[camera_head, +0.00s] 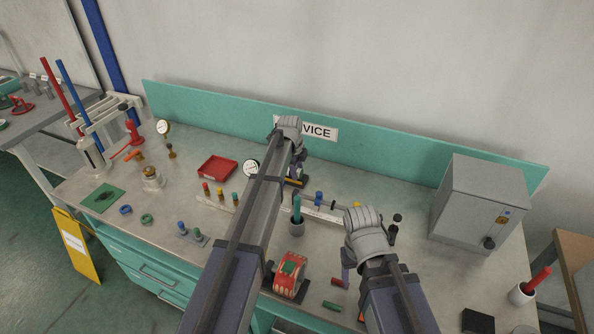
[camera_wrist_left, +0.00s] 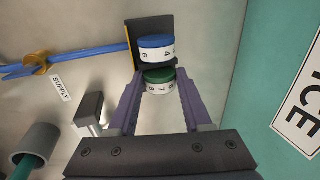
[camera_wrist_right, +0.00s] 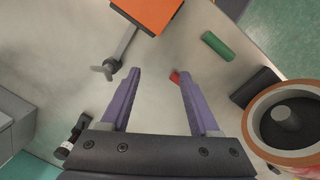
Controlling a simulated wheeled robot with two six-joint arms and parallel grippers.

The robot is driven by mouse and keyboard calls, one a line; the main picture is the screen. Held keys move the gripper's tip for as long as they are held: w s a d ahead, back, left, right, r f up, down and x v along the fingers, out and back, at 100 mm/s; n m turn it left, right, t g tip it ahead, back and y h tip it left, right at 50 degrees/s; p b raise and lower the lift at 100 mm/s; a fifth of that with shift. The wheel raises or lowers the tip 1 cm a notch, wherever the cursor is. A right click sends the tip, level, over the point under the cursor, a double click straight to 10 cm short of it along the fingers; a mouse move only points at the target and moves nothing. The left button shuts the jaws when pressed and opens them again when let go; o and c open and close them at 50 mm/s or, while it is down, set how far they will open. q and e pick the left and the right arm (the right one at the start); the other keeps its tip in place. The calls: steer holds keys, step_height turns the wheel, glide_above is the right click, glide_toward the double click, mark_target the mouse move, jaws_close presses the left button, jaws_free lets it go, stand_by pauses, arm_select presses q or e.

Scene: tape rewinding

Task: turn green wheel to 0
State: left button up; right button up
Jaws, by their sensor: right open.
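The green wheel (camera_wrist_left: 160,77) is in the left wrist view, with a white number band showing a 7 near its middle and an 8 to the left. It sits just below a similar blue wheel (camera_wrist_left: 156,42) on a dark mount. My left gripper (camera_wrist_left: 159,80) has one finger on each side of the green wheel, very close to its rim; contact is not clear. In the head view my left arm mostly covers the wheels. My right gripper (camera_wrist_right: 159,75) is open and empty above the table at the front right.
A red tape roll (camera_head: 290,274) and a green cylinder (camera_wrist_right: 217,46) lie near my right gripper. A grey box (camera_head: 481,203) stands at the right. A grey cup with a green handle (camera_head: 296,228) stands close to my left arm. The teal back panel (camera_head: 220,112) bounds the table.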

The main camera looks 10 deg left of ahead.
arm_select(q)
jaws_close()
steer(key=shift+w, duration=0.1)
arm_select(e)
steer(key=shift+r, duration=0.1)
arm_select(q)
steer(key=shift+w+r+g, duration=0.1)
steer(key=shift+w+g, duration=0.1)
steer(key=shift+g, duration=0.4)
arm_select(e)
steer(key=shift+r, duration=0.15)
arm_select(q)
steer(key=shift+w+g+y+p, duration=0.2)
steer(key=shift+g+y+p, duration=0.1)
steer(key=shift+g, duration=0.4)
arm_select(e)
steer(key=shift+r, duration=0.1)
arm_select(q)
steer(key=shift+d+g, duration=0.1)
steer(key=shift+g, duration=0.8)
arm_select(e)
steer(key=shift+f, duration=0.2)
arm_select(q)
steer(key=shift+g+y+b, duration=0.3)
steer(key=shift+g+b, duration=0.1)
steer(key=shift+g, duration=0.2)
arm_select(e)
steer(key=shift+f, duration=0.2)
